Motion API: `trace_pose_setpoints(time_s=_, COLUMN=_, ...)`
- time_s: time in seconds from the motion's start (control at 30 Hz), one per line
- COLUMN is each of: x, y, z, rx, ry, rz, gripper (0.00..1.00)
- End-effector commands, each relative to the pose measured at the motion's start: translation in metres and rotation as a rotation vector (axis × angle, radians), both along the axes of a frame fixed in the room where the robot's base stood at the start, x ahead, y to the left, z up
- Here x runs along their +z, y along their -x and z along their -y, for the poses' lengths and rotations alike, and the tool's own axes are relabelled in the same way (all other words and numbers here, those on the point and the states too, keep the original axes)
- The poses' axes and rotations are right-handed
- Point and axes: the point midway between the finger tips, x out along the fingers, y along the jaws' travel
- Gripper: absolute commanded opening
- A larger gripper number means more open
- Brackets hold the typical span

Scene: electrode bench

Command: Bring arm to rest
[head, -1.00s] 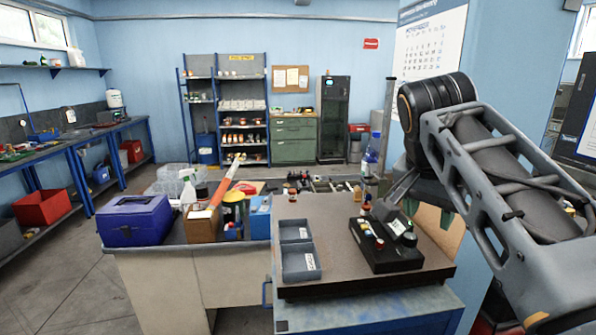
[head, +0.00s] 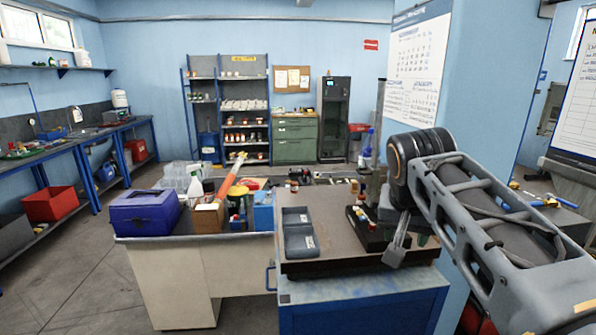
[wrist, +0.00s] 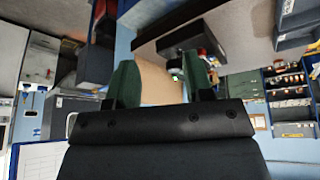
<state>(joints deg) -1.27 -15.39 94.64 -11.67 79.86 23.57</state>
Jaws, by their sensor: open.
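My gripper (wrist: 164,82) is open in the wrist view, with its two green fingers apart and nothing held between them. A tan surface shows behind the gap. In the head view my arm comes in from the right and folds down over the right side of the brown-topped bench (head: 335,235). The gripper there is mostly hidden behind my own arm. A black device box (head: 372,232) with coloured knobs stands on the bench close to the arm. It also shows tilted in the wrist view (wrist: 200,40).
A blue toolbox (head: 145,212), a spray bottle (head: 195,187) and an orange-handled tool stand on the left table. A blue bottle (head: 368,145) is behind the bench. A wall (head: 470,75) rises close behind my arm. Open floor lies at the left.

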Motion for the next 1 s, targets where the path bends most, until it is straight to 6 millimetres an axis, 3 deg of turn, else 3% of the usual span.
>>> trace_pose_setpoints(time_s=0.27, x=-0.082, y=0.014, z=-0.016, rx=0.254, ry=-0.004, rz=-0.036, gripper=0.47)
trace_pose_setpoints(time_s=0.4, x=-0.135, y=0.039, z=-0.025, rx=0.369, ry=-0.021, rz=-0.053, gripper=0.47)
trace_pose_setpoints(time_s=0.6, x=-0.185, y=0.078, z=-0.031, rx=0.415, ry=-0.054, rz=-0.083, gripper=0.47)
trace_pose_setpoints(time_s=0.73, x=-0.197, y=0.096, z=-0.031, rx=0.409, ry=-0.068, rz=-0.105, gripper=0.47)
trace_pose_setpoints(time_s=1.0, x=-0.191, y=0.097, z=-0.031, rx=0.408, ry=-0.064, rz=-0.089, gripper=0.47)
